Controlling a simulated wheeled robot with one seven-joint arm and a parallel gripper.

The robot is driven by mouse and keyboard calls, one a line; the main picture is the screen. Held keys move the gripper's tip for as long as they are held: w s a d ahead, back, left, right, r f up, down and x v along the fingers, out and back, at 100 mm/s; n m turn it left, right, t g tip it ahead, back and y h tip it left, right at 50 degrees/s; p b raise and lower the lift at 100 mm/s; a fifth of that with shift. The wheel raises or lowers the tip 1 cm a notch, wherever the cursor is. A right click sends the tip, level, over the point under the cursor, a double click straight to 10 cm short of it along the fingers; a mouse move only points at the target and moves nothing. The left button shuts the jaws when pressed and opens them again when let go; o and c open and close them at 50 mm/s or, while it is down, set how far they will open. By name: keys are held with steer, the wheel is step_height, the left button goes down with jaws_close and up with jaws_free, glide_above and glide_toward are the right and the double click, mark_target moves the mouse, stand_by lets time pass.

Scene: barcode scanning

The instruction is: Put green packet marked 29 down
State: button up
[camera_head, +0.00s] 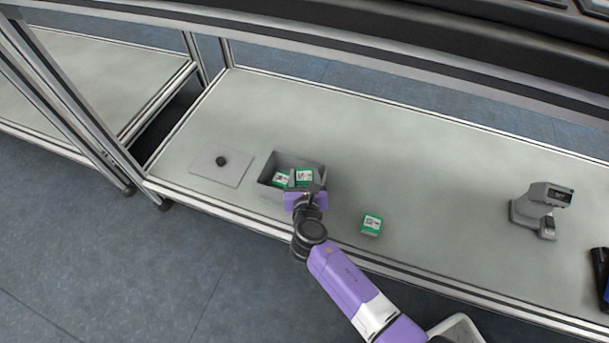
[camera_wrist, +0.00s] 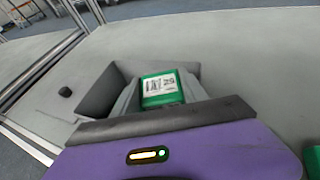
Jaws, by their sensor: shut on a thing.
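My gripper (camera_head: 306,189) is at the open grey bin (camera_head: 316,165), at its near side. In the wrist view the gripper (camera_wrist: 160,92) is shut on a green packet (camera_wrist: 161,89) with a white label that appears to read 29. It seems to be at or inside the bin's opening, with the bin's grey walls around it. In the head view two green packets show at the bin, one at the left (camera_head: 282,180) and one at the right (camera_head: 304,177). I cannot tell whether the held packet touches the bin floor.
Another green packet (camera_head: 371,224) lies on the table, right of the bin. A flat grey plate (camera_head: 225,172) with a dark knob (camera_head: 221,161) lies left of the bin. A grey scanner (camera_head: 540,207) stands at the right. The table (camera_head: 420,165) between bin and scanner is mostly clear.

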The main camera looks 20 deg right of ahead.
steer(key=shift+s+f, duration=0.1)
steer(key=shift+f, duration=0.3)
steer(key=o, duration=1.3)
steer(key=shift+d, duration=0.1)
steer(key=shift+c, duration=0.2)
steer(key=shift+s+f, duration=0.1)
steer(key=shift+f, duration=0.05)
steer(key=shift+r, duration=0.4)
steer(key=r+p+v, duration=0.1)
steer(key=p+v, duration=0.4)
steer(key=v, duration=0.7)
steer(key=shift+p, duration=0.4)
